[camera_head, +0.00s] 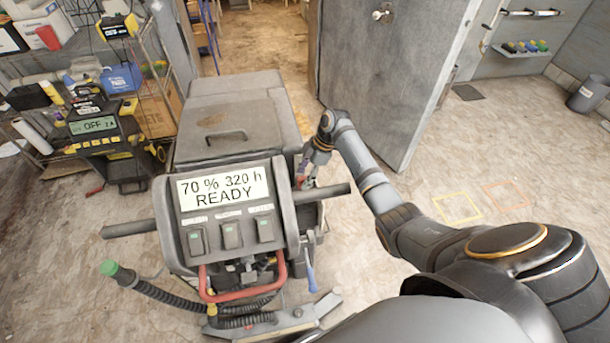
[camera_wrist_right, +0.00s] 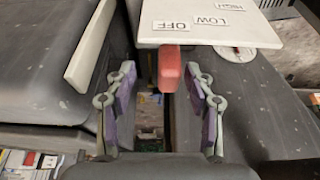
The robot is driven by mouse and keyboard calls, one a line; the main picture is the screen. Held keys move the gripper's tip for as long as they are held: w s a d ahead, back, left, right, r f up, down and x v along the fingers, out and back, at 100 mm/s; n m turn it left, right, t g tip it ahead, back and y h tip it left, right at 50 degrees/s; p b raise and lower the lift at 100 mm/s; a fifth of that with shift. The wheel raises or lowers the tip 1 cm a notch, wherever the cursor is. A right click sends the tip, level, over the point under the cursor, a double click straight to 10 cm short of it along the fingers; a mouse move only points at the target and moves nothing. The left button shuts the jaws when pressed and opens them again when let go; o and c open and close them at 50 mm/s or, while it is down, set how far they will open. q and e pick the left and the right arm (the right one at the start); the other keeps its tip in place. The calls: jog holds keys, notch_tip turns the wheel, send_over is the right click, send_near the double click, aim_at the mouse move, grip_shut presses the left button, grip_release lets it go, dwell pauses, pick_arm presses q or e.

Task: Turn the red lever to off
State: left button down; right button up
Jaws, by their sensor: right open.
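The red lever (camera_wrist_right: 169,72) shows in the right wrist view, just below the edge of a white label plate (camera_wrist_right: 205,30) marked OFF, LOW and HIGH. Its red end is nearest the OFF mark. My right gripper (camera_wrist_right: 160,78) is open, with one purple-padded finger on each side of the lever and a visible gap to both. In the head view my right gripper (camera_head: 308,166) is at the right side of the grey floor machine (camera_head: 235,130), behind its right handle bar. The lever is too small and covered there to make out clearly. My left gripper is not in view.
A shelf (camera_head: 155,95) with a charger reading OFF stands left. The grey door (camera_head: 385,80) stands open behind; floor at right is clear.

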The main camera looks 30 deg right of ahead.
jog(key=shift+s+r, duration=0.15)
jog(key=v, duration=1.2)
